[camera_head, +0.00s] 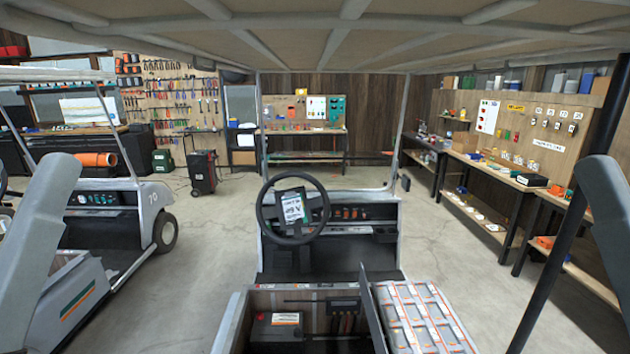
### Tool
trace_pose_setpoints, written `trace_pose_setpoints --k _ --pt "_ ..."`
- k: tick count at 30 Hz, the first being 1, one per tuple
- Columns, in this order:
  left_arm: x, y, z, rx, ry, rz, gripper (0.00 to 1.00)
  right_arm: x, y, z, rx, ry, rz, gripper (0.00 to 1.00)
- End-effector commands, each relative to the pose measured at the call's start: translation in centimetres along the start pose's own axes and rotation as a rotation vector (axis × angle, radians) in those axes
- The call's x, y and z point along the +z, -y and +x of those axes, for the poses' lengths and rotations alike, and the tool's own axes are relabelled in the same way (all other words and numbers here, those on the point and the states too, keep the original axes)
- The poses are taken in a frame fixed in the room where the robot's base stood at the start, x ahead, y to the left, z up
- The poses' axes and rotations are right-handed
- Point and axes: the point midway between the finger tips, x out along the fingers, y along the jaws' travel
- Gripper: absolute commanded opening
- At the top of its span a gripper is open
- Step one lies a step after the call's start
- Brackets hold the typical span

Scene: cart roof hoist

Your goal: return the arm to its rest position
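My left arm (38,235) shows as a pale grey link at the left edge, slanting up to a rounded top. My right arm (606,205) shows as a darker grey link at the right edge, also with a rounded top. Both stand apart from the cart. Neither gripper is in view, so whether they are open or shut is hidden. The golf cart ahead has a steering wheel (293,209) and a dashboard (362,213). Its roof (330,45) spans the top of the picture.
An open compartment with a battery (276,330) lies at the bottom centre, beside a tray of parts (420,318). A second cart (110,205) stands at left. A long workbench (495,175) lines the right wall. Concrete floor (470,275) is free between cart and bench.

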Motion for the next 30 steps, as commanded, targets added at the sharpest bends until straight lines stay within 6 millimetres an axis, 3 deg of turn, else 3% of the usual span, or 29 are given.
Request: trace_pose_setpoints --k 1,6,10,14,18,23,26,30 --pt "-3.6 0.0 3.9 0.0 0.0 0.0 0.65 -3.6 0.0 3.9 0.0 0.0 0.0 0.5" --pt "-9.3 0.0 10.1 0.0 0.0 0.0 0.65 -9.2 0.0 10.1 0.0 0.0 0.0 0.5" --pt "-13.4 0.1 14.5 0.0 0.0 0.0 0.65 -13.4 -0.1 14.5 0.0 0.0 0.0 0.5" --pt "-15.6 0.1 16.9 0.0 0.0 0.0 0.65 -15.6 -0.1 16.9 0.0 0.0 0.0 0.5" --pt "-15.8 0.1 17.1 0.0 0.001 0.0 0.65 -15.7 -0.1 17.1 0.0 0.001 0.0 0.5" --pt "-14.6 0.1 15.9 0.0 0.001 0.0 0.65 -14.6 -0.1 15.9 0.0 0.001 0.0 0.5" --pt "-12.8 0.1 13.9 0.0 0.001 0.0 0.65 -12.7 -0.1 13.9 0.0 0.001 0.0 0.5" --pt "-8.5 0.0 9.2 0.0 0.001 0.0 0.65 -8.5 0.0 9.2 0.0 0.001 0.0 0.5"
